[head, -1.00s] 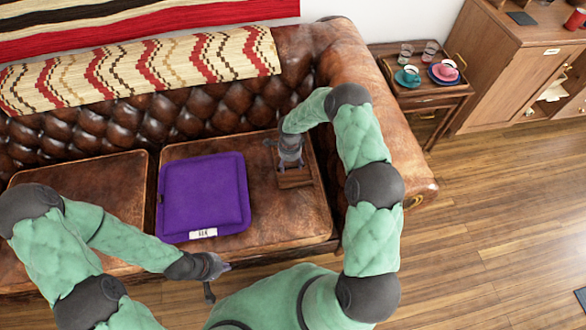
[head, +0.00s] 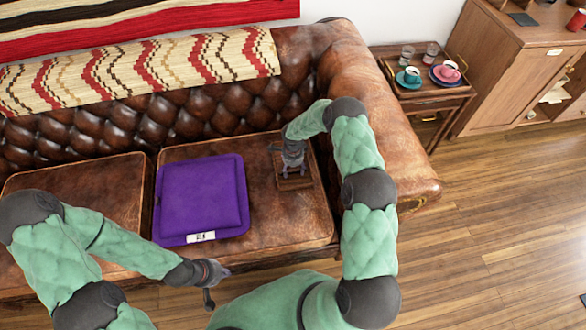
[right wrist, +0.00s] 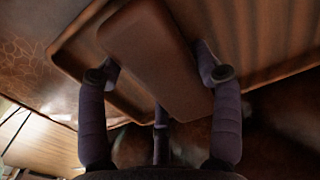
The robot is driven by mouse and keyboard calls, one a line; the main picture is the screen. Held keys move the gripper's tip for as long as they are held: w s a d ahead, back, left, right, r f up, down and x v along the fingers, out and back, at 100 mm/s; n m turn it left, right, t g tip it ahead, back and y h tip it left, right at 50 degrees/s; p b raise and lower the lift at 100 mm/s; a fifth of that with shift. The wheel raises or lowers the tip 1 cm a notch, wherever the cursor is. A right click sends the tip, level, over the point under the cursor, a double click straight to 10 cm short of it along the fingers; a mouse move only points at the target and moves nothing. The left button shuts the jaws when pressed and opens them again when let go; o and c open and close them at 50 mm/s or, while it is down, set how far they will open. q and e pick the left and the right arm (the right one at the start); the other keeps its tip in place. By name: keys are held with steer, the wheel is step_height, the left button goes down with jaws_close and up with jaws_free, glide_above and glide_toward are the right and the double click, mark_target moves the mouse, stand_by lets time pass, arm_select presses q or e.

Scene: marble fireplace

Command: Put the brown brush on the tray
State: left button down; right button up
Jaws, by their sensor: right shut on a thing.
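The brown brush (right wrist: 155,60) shows in the right wrist view as a smooth, rounded brown block between the two fingers of my right gripper (right wrist: 158,82). That gripper is shut on it. The brown tray (right wrist: 68,58) lies below the brush, its raised edge showing to the left. In the head view the tray (head: 294,184) is on the right sofa cushion, and my right gripper (head: 293,165) is over it, mostly hiding the brush. I cannot tell whether the brush touches the tray. My left gripper (head: 218,285) is open and empty in front of the sofa.
A purple cushion (head: 202,195) lies left of the tray on the leather sofa (head: 315,222). The sofa's armrest (head: 375,110) rises to the right. A side table (head: 440,92) with cups and glasses stands beyond it.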

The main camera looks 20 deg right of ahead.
steer(key=o, duration=1.2)
step_height(320, 180, up, 12)
steer(key=p, duration=0.4)
steer(key=s+a+f+n+y, duration=0.2)
steer(key=s+a+n, duration=0.3)
steer(key=s+a, duration=0.2)
steer(key=s+a+f+n+y, duration=0.1)
steer(key=s+a+f+n, duration=0.2)
steer(key=s+a+n, duration=0.3)
steer(key=s+a+r+n, duration=0.1)
steer(key=s+a+n, duration=0.1)
steer(key=s, duration=0.6)
steer(key=s+a+r+n+y, duration=0.1)
steer(key=s+a+n, duration=0.2)
steer(key=s+n, duration=0.2)
steer(key=shift+s+a+n, duration=0.3)
steer(key=shift+s, duration=1.3)
